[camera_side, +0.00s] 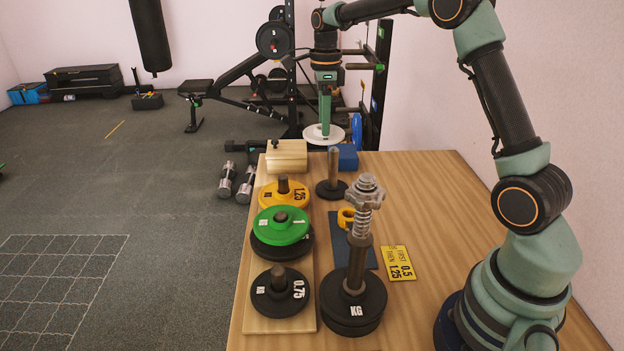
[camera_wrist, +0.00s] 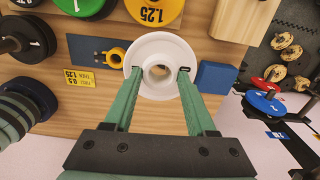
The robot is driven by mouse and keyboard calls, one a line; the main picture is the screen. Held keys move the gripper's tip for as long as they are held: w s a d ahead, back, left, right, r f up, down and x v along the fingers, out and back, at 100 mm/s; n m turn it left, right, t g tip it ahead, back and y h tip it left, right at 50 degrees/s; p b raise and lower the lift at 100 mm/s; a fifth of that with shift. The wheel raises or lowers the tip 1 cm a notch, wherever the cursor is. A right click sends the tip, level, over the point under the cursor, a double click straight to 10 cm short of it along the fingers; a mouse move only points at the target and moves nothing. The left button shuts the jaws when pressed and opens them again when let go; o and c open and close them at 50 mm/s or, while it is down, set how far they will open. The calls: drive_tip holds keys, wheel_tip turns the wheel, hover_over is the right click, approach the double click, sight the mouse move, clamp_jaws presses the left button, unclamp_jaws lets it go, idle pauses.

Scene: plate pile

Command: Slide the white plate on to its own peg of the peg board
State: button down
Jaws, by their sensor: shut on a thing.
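The white plate (camera_side: 314,138) is held level by my gripper (camera_side: 325,128) above the far part of the table. In the wrist view the plate (camera_wrist: 160,41) lies between my two fingertips, which pinch it at its left and right sides. Its centre hole faces the camera, with something brownish showing through it. A bare upright peg on a round dark base (camera_side: 332,190) stands on the table, below the plate in the side picture. The long wooden peg board (camera_side: 309,305) carries a yellow 1.25 plate (camera_side: 268,196), a green plate (camera_side: 270,227) over a black one, and a black 0.75 plate (camera_side: 263,298).
A wooden block (camera_side: 286,155) and a blue block (camera_side: 347,158) flank the bare peg at the back. A tall post with black plates and a spring collar (camera_side: 367,195) stands in front. A yellow clip (camera_side: 345,216) and a yellow card (camera_side: 398,262) lie nearby.

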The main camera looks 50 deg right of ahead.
drive_tip(key=s+a+r+n, duration=0.1)
drive_tip(key=s+a, duration=0.1)
drive_tip(key=a, duration=0.7)
drive_tip(key=s+a+r+n, duration=0.1)
drive_tip(key=s+a+n, duration=0.15)
drive_tip(key=a, duration=0.65)
drive_tip(key=n, duration=0.2)
hover_over(278, 268)
drive_tip(key=shift+f, duration=0.3)
drive_tip(key=shift+f, duration=3.5)
drive_tip(key=shift+f, duration=0.15)
drive_tip(key=shift+f, duration=1.8)
drive_tip(key=shift+f, duration=0.25)
